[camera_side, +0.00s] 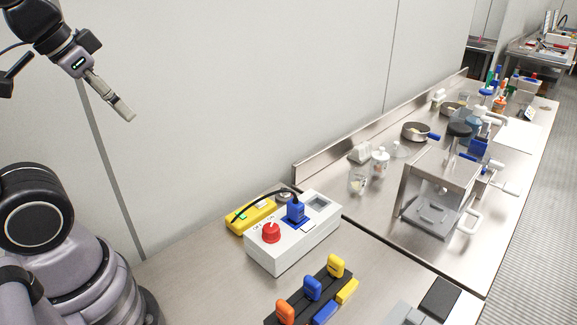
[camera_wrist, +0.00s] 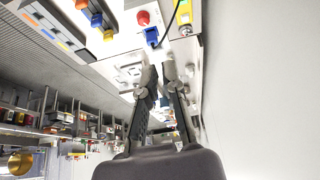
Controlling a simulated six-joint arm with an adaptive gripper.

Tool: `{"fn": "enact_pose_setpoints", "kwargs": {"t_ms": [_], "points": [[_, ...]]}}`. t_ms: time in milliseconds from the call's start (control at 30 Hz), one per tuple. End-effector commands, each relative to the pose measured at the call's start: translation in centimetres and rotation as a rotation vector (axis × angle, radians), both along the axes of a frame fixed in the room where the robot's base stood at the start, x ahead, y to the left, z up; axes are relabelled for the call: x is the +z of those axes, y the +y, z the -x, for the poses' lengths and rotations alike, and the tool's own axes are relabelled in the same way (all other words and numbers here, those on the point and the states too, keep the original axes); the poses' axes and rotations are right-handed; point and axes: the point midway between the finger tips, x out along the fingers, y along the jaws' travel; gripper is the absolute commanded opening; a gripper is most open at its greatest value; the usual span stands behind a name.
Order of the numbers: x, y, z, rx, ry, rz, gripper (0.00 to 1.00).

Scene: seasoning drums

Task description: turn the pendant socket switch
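The red rotary switch (camera_side: 271,232) sits on top of a white socket box (camera_side: 294,254) on the near bench. A blue plug (camera_side: 296,210) with a black cable stands beside it on the same box. In the wrist view the red switch (camera_wrist: 143,18) and blue plug (camera_wrist: 151,36) show near the top edge. My gripper (camera_side: 124,112) is high up at the left, in front of the wall, well away from the box. In the wrist view my gripper's two fingers (camera_wrist: 160,68) are close together with a narrow gap and nothing between them.
A yellow device (camera_side: 251,215) lies behind the box. A black rack (camera_side: 306,298) with orange, blue and yellow handles stands in front. A clear-walled balance (camera_side: 437,190) and glassware occupy the far bench. The air between my gripper and the box looks clear.

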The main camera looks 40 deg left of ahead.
Motion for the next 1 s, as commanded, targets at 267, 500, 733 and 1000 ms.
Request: {"fn": "enact_pose_setpoints", "kwargs": {"t_ms": [267, 500, 733, 1000], "points": [[-1.4, -1.0, -6.5, -0.237, 0.132, -0.089, 0.47], [-7.8, -3.3, -15.4, -0.606, 0.294, -0.191, 0.65], [-16.0, -5.5, -20.3, -0.904, 0.408, -0.241, 0.65], [-20.2, -6.3, -21.5, -1.024, 0.445, -0.256, 0.65]]}}
